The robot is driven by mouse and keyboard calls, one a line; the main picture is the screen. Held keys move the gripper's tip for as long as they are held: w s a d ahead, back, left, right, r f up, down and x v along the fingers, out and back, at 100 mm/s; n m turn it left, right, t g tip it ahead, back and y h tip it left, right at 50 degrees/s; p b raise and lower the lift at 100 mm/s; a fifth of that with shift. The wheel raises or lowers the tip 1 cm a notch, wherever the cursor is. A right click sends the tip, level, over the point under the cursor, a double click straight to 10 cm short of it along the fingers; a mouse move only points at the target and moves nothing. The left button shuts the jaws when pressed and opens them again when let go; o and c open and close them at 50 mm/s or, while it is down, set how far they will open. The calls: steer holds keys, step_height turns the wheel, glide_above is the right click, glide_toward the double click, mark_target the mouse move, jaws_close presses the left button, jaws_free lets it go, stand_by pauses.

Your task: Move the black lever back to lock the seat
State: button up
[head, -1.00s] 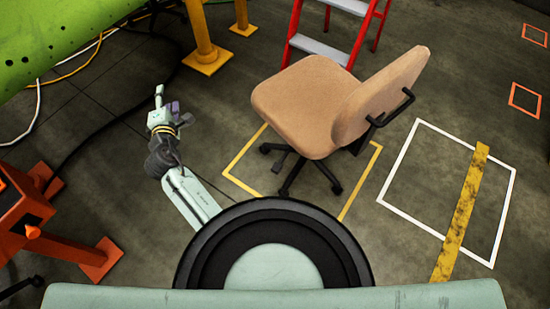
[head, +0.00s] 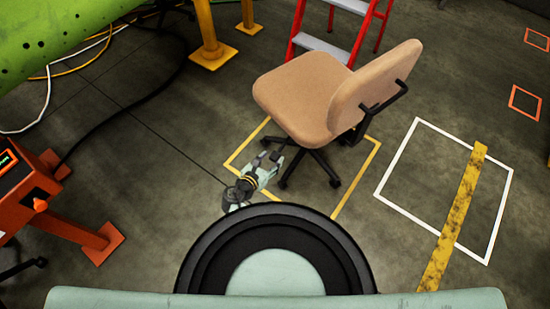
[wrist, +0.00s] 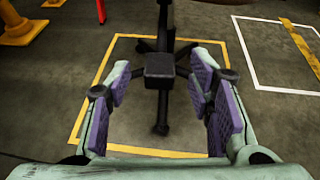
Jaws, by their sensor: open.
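The tan office chair (head: 298,92) stands upright on its black wheeled base, with its backrest tilted toward the right. In the wrist view a black block-like paddle (wrist: 160,65), which looks like the end of the black lever, shows in front of the chair's column. My gripper (head: 268,158) is low beside the chair, just left of its base and below the seat's front edge. In the wrist view its purple-padded fingers (wrist: 161,90) are spread on either side of the paddle. I cannot tell whether they touch it. The lever's far end is hidden under the seat.
A yellow floor square (head: 235,160) surrounds the chair base. A red ladder (head: 325,45) stands behind it, and a yellow post (head: 210,45) is at the back left. An orange stand (head: 85,235) is at the left.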

mark_target(274, 156)
steer(key=shift+b+x, duration=0.75)
steer(key=shift+x, duration=1.15)
steer(key=shift+c, duration=0.5)
jaws_close()
